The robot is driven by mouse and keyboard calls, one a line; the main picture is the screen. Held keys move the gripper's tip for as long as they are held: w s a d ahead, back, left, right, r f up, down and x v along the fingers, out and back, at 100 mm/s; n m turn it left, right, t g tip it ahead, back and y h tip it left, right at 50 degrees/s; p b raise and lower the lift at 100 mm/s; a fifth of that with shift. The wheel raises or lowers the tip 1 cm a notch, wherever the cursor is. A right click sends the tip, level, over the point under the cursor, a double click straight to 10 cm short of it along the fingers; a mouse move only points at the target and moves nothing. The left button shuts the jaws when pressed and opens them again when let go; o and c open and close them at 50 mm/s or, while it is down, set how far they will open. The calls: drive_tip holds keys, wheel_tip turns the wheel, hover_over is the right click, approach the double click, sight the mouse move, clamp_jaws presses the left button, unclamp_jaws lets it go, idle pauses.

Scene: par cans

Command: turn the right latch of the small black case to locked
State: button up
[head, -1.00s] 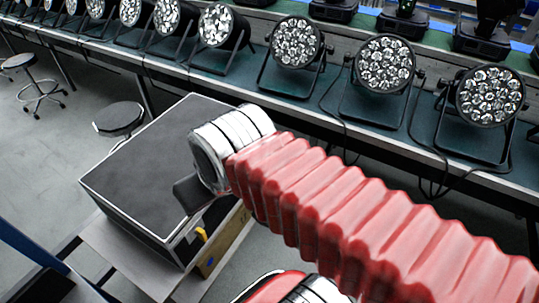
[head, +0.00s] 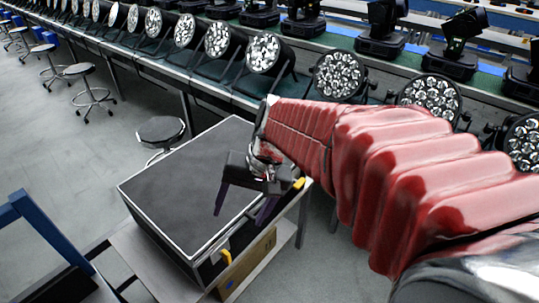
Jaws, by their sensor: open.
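The small black case (head: 185,185) has a dark top with silver edges and stands closed on a grey cart. Two yellow latches show on its near right side. The right latch (head: 298,183) is at the far end of that side, just right of my gripper; its exact angle is too small to tell. The left latch (head: 226,257) is nearer the front corner and clear of my gripper. My gripper (head: 243,207) is open and empty, its two dark fingers pointing down over the case's right edge. Whether they touch the case I cannot tell. Part of that side is hidden behind them.
The grey cart (head: 140,248) carries the case, with a brown box (head: 258,262) under the case's latch side. A bench with rows of par cans (head: 340,74) runs behind. A stool (head: 161,130) stands behind the case. A blue frame (head: 40,225) is at lower left. Floor right of the cart looks open.

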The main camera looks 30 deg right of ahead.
drive_tip(key=w+d+f+m+y, duration=0.5)
drive_tip(key=w+d+f+m, duration=0.1)
drive_tip(key=w+d+m, duration=0.15)
drive_tip(key=m+t+h, duration=0.2)
drive_tip(key=m+t, duration=1.3)
drive_tip(key=m, duration=0.3)
approach(303, 184)
drive_tip(key=v, duration=0.5)
drive_tip(key=shift+w+a+f, duration=0.1)
drive_tip(key=shift+w+a, duration=0.05)
drive_tip(key=shift+a, duration=0.05)
drive_tip(key=shift+w, duration=0.1)
drive_tip(key=x, duration=1.3)
drive_tip(key=shift+w+f, duration=0.1)
drive_tip(key=shift+w, duration=0.3)
drive_tip(key=c, duration=1)
